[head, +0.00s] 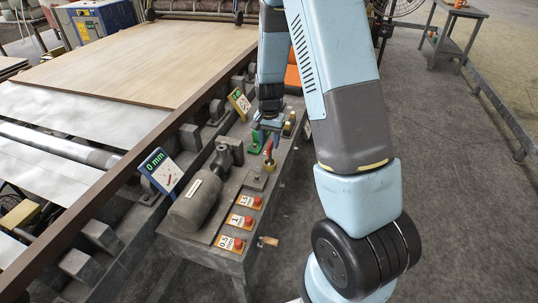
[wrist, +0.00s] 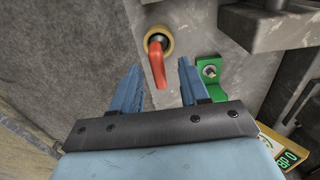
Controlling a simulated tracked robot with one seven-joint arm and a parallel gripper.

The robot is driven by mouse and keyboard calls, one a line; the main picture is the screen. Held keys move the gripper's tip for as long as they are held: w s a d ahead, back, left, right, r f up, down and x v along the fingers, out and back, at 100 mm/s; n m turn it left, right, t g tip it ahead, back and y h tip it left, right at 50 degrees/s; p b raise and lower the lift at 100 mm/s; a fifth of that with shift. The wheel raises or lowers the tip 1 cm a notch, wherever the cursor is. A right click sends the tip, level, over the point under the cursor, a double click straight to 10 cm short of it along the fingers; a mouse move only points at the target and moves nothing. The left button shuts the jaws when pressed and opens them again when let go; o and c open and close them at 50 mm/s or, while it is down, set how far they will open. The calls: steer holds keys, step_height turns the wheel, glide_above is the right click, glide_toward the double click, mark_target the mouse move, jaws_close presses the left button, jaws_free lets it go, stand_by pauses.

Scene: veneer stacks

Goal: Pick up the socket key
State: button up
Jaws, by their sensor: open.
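A red handle (wrist: 157,62), which looks like the socket key, stands out of a round brass collar (wrist: 162,38) on the grey bench top. In the head view the red handle (head: 269,149) shows just below my gripper (head: 265,136), above the brass collar (head: 269,164). In the wrist view my gripper (wrist: 159,76) is open, with one blue finger on each side of the handle's lower end in the picture. I cannot tell whether either finger touches it. Whatever part of the key sits inside the collar is hidden.
A green bracket with a bolt (wrist: 208,75) is close by the right finger. The bench (head: 225,255) also carries a grey motor (head: 195,202) and several red buttons on orange plates. A dark rail and gauges, one reading 0 mm (head: 160,172), stand to the left.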

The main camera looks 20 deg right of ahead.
mark_target(270, 150)
steer(key=shift+d+f, duration=0.15)
steer(key=shift+f, duration=2.55)
steer(key=shift+c, duration=0.2)
jaws_close()
